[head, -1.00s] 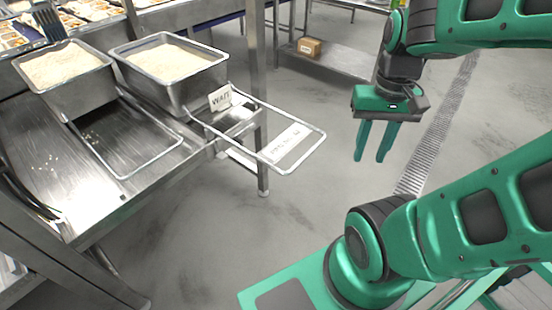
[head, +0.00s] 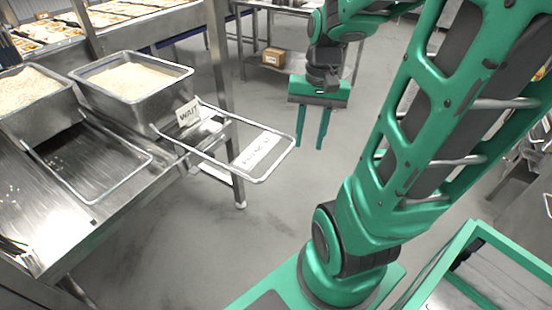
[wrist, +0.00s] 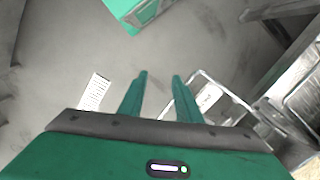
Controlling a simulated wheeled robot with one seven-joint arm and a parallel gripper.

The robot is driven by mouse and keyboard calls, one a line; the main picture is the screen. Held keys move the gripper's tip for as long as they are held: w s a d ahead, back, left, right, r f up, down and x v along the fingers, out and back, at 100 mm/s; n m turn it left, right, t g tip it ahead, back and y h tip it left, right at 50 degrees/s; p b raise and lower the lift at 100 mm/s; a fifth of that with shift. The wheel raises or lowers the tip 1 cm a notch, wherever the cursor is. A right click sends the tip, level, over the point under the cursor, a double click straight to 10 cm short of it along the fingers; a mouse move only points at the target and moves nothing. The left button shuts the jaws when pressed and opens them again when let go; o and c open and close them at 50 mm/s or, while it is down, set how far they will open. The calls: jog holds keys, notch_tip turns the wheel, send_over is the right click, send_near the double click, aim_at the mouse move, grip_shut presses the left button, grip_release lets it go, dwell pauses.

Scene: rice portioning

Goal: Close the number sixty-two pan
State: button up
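Two steel pans of pale rice stand on the steel counter. The right pan (head: 130,95) has a small WAIT sign (head: 188,112) at its front right corner. A wire frame (head: 228,178) extends from near that pan past the counter edge, with a white label (head: 262,148) whose number I cannot read clearly. The left pan (head: 38,105) is partly cut off, with a similar wire frame (head: 95,200) in front of it. My gripper (head: 310,140) hangs fingers down, open and empty, right of the labelled frame and apart from it. The frame also shows in the wrist view (wrist: 228,92).
The steel counter (head: 130,215) fills the left, with a post behind the pans. A cardboard box (head: 275,56) sits on a low shelf at the back. Open grey floor (head: 240,250) lies below my gripper and in front of the counter.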

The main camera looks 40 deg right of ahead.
aim_at(275, 164)
jog(key=w+d+f+m+y, duration=0.45)
jog(key=w+f, duration=0.25)
jog(key=w, duration=0.5)
jog(key=shift+t+h, duration=0.3)
jog(key=shift+h, duration=0.05)
jog(key=x, duration=1.1)
jog(key=shift+d, duration=0.1)
grip_shut()
jog(key=shift+w, duration=0.1)
